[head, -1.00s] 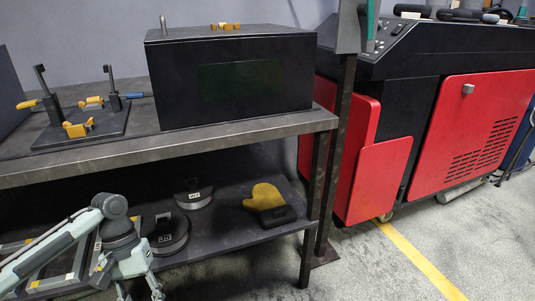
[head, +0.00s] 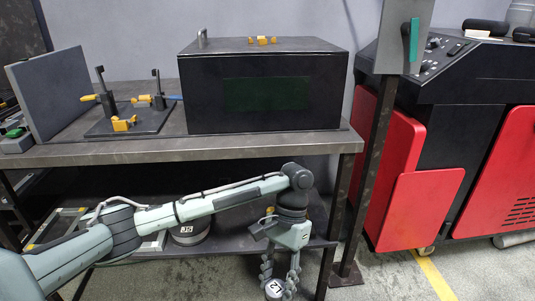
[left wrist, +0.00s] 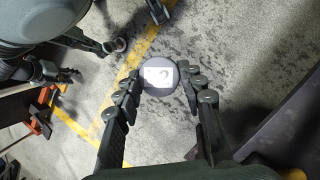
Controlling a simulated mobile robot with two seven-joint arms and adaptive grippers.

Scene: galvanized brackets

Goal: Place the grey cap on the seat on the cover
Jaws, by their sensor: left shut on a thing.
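My left gripper (head: 279,280) is shut on the grey cap (head: 274,289), a round disc with a white label, low in front of the shelf's right end. In the left wrist view the cap (left wrist: 160,75) sits between the two fingertips, its labelled face toward the camera, with floor behind it. A black box (head: 210,95), possibly the cover, stands on the bench top, with a metal post and a small yellow piece on its lid. I cannot make out which part is the seat.
The bench's front edge (head: 130,155) lies above my left arm. A fixture with yellow clamps (head: 125,120) stands left of the box. Another labelled disc (head: 188,235) is on the lower shelf. A grey panel on a post (head: 377,150) stands right of the bench.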

